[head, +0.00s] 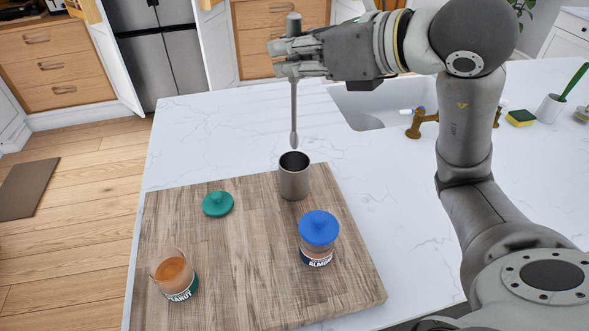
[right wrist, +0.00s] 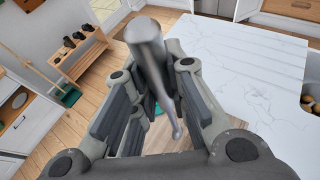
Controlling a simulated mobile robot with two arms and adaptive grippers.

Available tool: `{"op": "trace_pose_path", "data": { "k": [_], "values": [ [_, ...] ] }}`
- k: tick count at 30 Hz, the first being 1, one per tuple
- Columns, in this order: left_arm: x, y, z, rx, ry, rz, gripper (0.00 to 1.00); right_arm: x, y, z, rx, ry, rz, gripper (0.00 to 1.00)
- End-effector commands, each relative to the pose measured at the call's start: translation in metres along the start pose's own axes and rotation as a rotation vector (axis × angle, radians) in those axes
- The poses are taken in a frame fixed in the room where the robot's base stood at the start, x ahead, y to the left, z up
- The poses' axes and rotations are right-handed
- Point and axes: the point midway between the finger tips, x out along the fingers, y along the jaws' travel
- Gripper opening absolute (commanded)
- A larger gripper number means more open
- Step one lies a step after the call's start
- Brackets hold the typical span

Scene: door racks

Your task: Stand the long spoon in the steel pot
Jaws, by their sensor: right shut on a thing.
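The long grey spoon (head: 294,112) hangs upright from my right gripper (head: 284,58), which is shut on its upper part. Its lower end is just above the steel pot (head: 295,178) in the head view, apparently over or slightly behind the rim. The pot stands upright near the back right of the wooden board. The spoon (right wrist: 165,75) also runs between the fingers of the gripper (right wrist: 150,110) in the right wrist view. The pot cannot be made out there. My left gripper is not in view.
On the wooden board (head: 240,245) stand an open peanut jar (head: 175,278), a green lid (head: 218,204) and an almond jar with a blue lid (head: 319,232). A sink (head: 385,102) with a brass tap (head: 420,124) lies behind right. The white counter left of the pot is clear.

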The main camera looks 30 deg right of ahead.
Motion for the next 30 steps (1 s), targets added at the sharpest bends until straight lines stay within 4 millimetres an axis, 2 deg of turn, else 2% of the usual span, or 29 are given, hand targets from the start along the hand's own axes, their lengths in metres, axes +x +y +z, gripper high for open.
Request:
{"op": "trace_pose_path", "data": {
  "k": [5, 8, 15, 21, 30],
  "values": [
    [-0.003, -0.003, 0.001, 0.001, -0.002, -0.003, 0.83, 0.003, -0.008, 0.003, 0.012, 0.004, -0.016, 0.0],
    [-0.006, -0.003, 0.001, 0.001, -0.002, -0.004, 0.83, 0.016, -0.02, -0.001, 0.015, 0.008, -0.016, 0.0],
    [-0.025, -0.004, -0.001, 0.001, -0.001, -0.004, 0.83, 0.061, -0.063, -0.008, 0.018, 0.008, -0.013, 0.0],
    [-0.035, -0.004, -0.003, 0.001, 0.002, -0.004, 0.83, 0.095, -0.088, -0.034, 0.015, 0.006, -0.013, 0.0],
    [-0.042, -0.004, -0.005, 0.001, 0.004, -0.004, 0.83, 0.116, -0.103, -0.051, 0.01, 0.002, -0.016, 0.0]
  ]
}}
